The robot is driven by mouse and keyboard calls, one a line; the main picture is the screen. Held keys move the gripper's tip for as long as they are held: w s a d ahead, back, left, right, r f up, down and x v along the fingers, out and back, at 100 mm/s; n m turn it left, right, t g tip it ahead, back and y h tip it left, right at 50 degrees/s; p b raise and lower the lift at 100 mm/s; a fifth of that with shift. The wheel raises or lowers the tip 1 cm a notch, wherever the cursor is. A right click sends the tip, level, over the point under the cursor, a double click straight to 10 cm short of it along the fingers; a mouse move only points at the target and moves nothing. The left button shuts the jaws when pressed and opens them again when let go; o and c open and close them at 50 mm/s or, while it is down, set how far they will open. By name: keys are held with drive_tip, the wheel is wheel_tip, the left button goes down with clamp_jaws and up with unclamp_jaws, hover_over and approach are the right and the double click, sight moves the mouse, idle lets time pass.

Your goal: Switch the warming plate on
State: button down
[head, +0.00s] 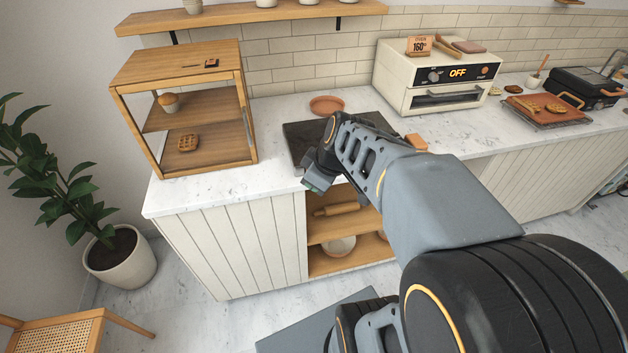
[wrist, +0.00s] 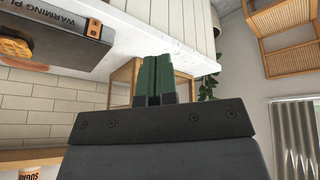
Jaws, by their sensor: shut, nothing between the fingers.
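The warming plate (head: 297,135) is a dark flat slab on the white counter, partly hidden behind my arm in the head view. My gripper (head: 313,186) is at the counter's front edge, just in front of the plate. In the wrist view, its green fingers (wrist: 154,78) are together and empty, apart from the plate.
A wooden display shelf (head: 248,118) stands left of the plate. A terracotta dish (head: 327,104) lies behind it, and an orange block (head: 416,142) to its right. An oven reading "OFF" (head: 457,73) stands further right. A waffle (wrist: 16,48) is on the plate.

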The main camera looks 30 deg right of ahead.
drive_tip(key=w+d+f+n+t+y+b, duration=0.1)
drive_tip(key=w+d+f+n+b, duration=0.2)
drive_tip(key=d, duration=0.6)
drive_tip(key=w+f+n, duration=0.2)
drive_tip(key=w+n, duration=0.1)
drive_tip(key=shift+f+n+t, duration=0.2)
drive_tip(key=shift+n+t, duration=0.2)
drive_tip(key=shift+w+a+f+p, duration=0.35)
drive_tip(key=shift+w+f+p, duration=0.2)
drive_tip(key=shift+w+f, duration=0.95)
drive_tip(key=shift+w+a+f+p, duration=0.3)
drive_tip(key=shift+w+f+p, duration=0.25)
drive_tip(key=shift+w+f, duration=0.95)
drive_tip(key=shift+w+a+f+p, duration=0.35)
drive_tip(key=shift+w+f+p, duration=0.2)
drive_tip(key=shift+w+f, duration=0.9)
drive_tip(key=shift+w, duration=0.1)
